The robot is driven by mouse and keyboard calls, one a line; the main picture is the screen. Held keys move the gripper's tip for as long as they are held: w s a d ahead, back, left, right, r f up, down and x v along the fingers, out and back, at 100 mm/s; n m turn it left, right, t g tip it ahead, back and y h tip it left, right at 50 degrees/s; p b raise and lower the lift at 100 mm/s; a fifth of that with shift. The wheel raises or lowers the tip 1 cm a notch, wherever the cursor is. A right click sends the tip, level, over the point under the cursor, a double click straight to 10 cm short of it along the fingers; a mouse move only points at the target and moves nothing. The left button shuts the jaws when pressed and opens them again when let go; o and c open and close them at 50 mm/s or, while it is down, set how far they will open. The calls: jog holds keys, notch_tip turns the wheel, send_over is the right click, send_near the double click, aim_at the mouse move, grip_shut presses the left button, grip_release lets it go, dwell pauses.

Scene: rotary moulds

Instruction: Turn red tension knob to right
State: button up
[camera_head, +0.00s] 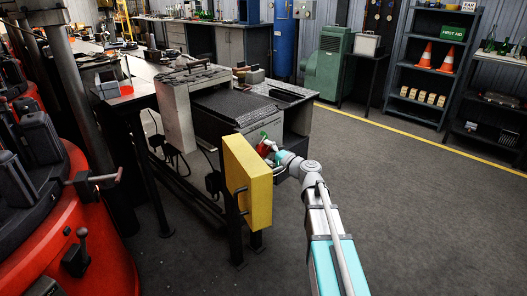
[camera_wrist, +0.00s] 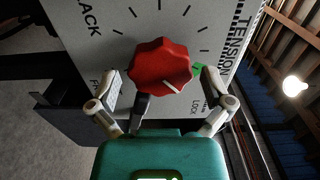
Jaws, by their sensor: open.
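The red tension knob (camera_wrist: 160,66) sits on a grey panel (camera_wrist: 185,18) with tick marks and the printed words "TENSION", "LOCK" and part of "LACK". A white pointer line on the knob points to the lower right, toward "LOCK" and a green mark (camera_wrist: 197,69). My gripper (camera_wrist: 167,88) is open, with one finger on each side of the knob; I cannot tell if either touches it. In the head view my gripper (camera_head: 272,148) is at the machine beside the yellow box, and the red knob (camera_head: 264,150) shows only partly there.
A yellow box (camera_head: 247,182) with a handle stands close left of my gripper. The conveyor-like machine (camera_head: 235,108) is behind it. A red rotary machine (camera_head: 75,245) fills the left. The floor (camera_head: 420,200) on the right is clear.

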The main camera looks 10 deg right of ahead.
jog(key=v, duration=1)
